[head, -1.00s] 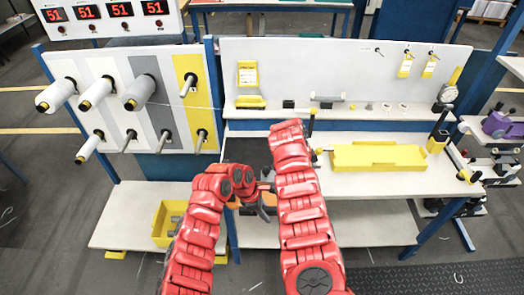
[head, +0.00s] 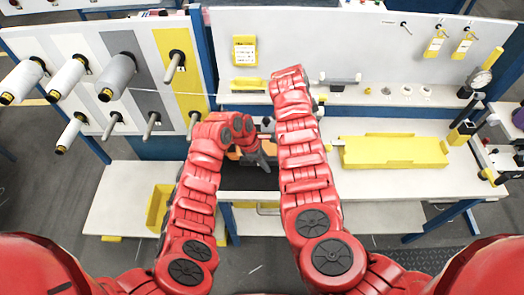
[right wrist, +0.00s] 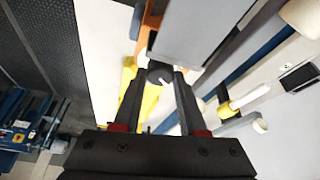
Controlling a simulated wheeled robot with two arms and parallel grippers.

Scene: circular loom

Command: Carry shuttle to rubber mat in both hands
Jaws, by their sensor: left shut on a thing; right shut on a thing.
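The shuttle (head: 233,155) shows only as a small orange part in the head view, between my two arms and mostly covered by them. In the right wrist view, an orange strip (right wrist: 152,38) and a grey body beside it show beyond my fingers. My left gripper (head: 262,158) is dark grey and shut on the shuttle. My right gripper (right wrist: 160,78) is shut with a dark round piece of it between the fingertips. In the head view my right forearm hides that gripper. A dark mat (head: 248,180) lies on the bench's left part, below the held shuttle.
A yellow tray (head: 395,151) lies on the bench to the right of my right arm. A spool panel (head: 20,45) stands at the left, and a yellow bin (head: 158,207) sits below it. A dial gauge (head: 480,79) stands at the right end.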

